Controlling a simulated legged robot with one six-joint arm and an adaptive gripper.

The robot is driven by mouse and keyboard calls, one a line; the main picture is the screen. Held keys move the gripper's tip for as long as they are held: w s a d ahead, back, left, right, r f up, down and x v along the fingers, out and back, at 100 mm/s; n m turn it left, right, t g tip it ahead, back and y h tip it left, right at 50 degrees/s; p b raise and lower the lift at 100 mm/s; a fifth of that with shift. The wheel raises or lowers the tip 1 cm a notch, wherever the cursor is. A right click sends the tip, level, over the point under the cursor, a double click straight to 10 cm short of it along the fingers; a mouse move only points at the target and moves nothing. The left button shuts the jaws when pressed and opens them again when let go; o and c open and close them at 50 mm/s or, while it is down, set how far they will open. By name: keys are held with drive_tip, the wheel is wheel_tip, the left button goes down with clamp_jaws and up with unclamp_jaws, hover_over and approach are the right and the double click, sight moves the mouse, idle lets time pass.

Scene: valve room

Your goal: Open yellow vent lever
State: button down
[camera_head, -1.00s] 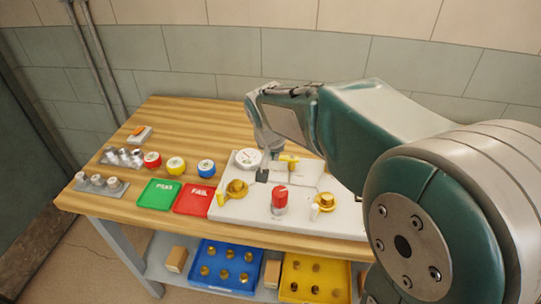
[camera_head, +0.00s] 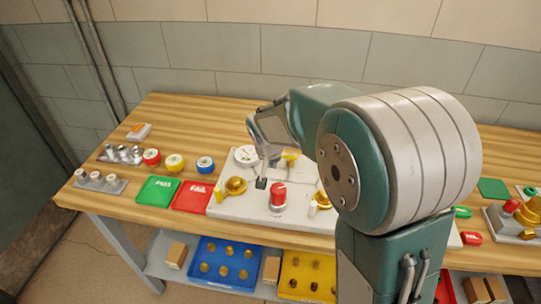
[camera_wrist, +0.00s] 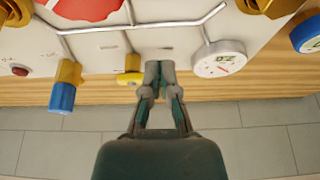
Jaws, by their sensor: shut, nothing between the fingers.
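A small yellow lever (camera_head: 291,160) sits at the back of the white valve panel (camera_head: 295,213), partly beside my arm. In the wrist view I take it to be the yellow piece (camera_wrist: 130,77) at the panel edge, just left of my fingertips. My gripper (camera_head: 261,183) points down over the panel, between the gauge and the red knob. Its fingers are together and empty in the wrist view (camera_wrist: 160,67). They look apart from the yellow lever. Whether they touch the panel, I cannot tell.
A round gauge (camera_head: 246,155), a red knob (camera_head: 278,196) and a brass valve (camera_head: 236,187) surround my gripper. A brass valve with a blue end (camera_wrist: 63,90) shows in the wrist view. Green (camera_head: 159,189) and red (camera_head: 192,197) trays lie left. My arm hides the panel's right side.

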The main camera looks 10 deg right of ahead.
sight(284, 155)
drive_tip(key=x, duration=0.3)
drive_tip(key=shift+w+r, duration=0.1)
drive_tip(key=shift+w, duration=0.15)
drive_tip(key=shift+w+d+r, duration=0.1)
drive_tip(key=shift+w+d, duration=0.1)
drive_tip(key=shift+w, duration=0.35)
drive_tip(key=shift+w+d, duration=0.2)
drive_tip(key=shift+w, duration=0.35)
drive_tip(key=shift+w+d, duration=0.25)
drive_tip(key=shift+w, duration=0.2)
